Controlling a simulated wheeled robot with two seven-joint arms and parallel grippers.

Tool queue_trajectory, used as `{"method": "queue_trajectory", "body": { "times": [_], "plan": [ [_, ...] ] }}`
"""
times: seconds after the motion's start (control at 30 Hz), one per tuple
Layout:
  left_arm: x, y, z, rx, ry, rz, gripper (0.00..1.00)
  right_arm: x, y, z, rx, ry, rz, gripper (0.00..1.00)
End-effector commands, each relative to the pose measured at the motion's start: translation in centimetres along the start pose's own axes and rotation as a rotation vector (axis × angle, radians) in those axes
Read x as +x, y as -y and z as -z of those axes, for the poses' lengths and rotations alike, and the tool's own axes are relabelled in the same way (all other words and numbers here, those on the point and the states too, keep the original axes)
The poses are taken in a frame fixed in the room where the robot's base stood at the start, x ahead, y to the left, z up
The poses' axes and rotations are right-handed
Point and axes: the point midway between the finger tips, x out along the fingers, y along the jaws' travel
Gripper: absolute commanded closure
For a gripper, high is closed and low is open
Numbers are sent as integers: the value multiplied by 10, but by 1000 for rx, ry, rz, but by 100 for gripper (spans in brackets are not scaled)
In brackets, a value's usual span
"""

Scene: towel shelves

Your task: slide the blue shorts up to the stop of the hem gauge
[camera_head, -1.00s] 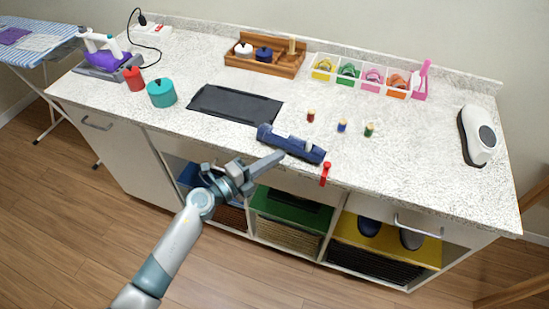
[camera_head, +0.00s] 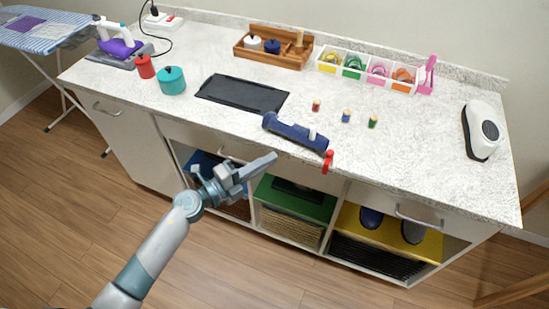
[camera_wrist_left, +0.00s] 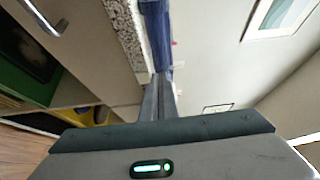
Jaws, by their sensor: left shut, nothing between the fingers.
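A long navy-blue item (camera_head: 290,130) lies along the front edge of the counter in the head view. A small pale piece shows near its right end and a red clamp (camera_head: 328,161) sits at the counter edge beside it. I cannot tell the blue shorts and the hem gauge apart there. My left gripper (camera_head: 274,158) is shut and empty, in front of the counter and just below the blue item, apart from it in the head view. In the left wrist view, its fingers (camera_wrist_left: 158,95) point toward a blue surface (camera_wrist_left: 157,40) at the counter edge. My right gripper is out of view.
A black mat (camera_head: 241,93) lies left of the blue item. Small thread spools (camera_head: 346,116) stand behind it. A teal pot (camera_head: 172,81), a wooden caddy (camera_head: 274,56) and a white appliance (camera_head: 482,132) are farther off. Open shelves with a green box (camera_head: 290,201) are below.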

Motion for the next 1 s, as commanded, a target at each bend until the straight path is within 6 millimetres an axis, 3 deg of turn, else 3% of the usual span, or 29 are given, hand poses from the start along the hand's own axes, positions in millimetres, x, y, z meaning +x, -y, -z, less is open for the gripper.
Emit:
{"method": "queue_trajectory", "body": {
  "times": [0.4, 0.83, 0.97, 1.0],
  "plan": [
    [-58, -2, 0, 1, -1, -2, 100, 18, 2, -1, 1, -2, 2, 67],
    [-65, 0, 1, 0, -2, 0, 100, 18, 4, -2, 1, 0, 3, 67],
    [-66, -3, -1, -10, 4, -1, 100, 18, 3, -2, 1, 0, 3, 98],
    [-66, -6, -2, -21, 11, -3, 100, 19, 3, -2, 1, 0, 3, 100]
  ]
}}
